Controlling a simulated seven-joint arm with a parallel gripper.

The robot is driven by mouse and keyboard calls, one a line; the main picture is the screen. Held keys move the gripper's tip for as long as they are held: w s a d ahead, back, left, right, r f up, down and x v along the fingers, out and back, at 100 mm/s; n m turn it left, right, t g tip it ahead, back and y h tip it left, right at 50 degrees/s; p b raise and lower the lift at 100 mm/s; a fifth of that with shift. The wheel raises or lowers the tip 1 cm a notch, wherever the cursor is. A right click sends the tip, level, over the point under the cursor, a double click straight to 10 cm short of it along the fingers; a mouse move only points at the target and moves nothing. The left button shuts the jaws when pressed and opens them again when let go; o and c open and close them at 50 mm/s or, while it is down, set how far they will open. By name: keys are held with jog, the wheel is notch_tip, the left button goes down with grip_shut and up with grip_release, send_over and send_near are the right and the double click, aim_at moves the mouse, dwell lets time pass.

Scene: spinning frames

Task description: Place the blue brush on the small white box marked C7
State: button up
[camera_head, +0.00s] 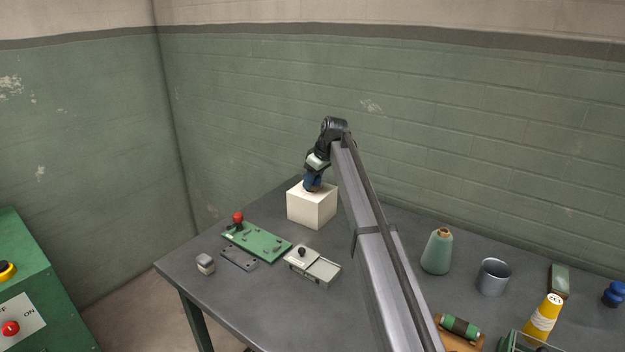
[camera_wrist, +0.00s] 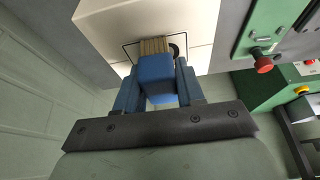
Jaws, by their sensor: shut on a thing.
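The blue brush (camera_wrist: 157,78) is between the two blue fingers of my gripper (camera_wrist: 158,88) in the wrist view, its tan bristles facing the white box (camera_wrist: 98,18). The gripper is shut on it. The box's top face carries a thin black outline and part of a dark mark beside the bristles; the brush hides the rest, so I cannot read C7. In the head view my gripper (camera_head: 313,182) points down at the top of the white box (camera_head: 310,208). The brush is over the outlined area; whether its bristles touch the box is unclear.
A wall is behind.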

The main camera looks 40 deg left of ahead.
jog(key=o, duration=1)
jog(key=v, duration=1.2)
jog(key=shift+r, duration=0.15)
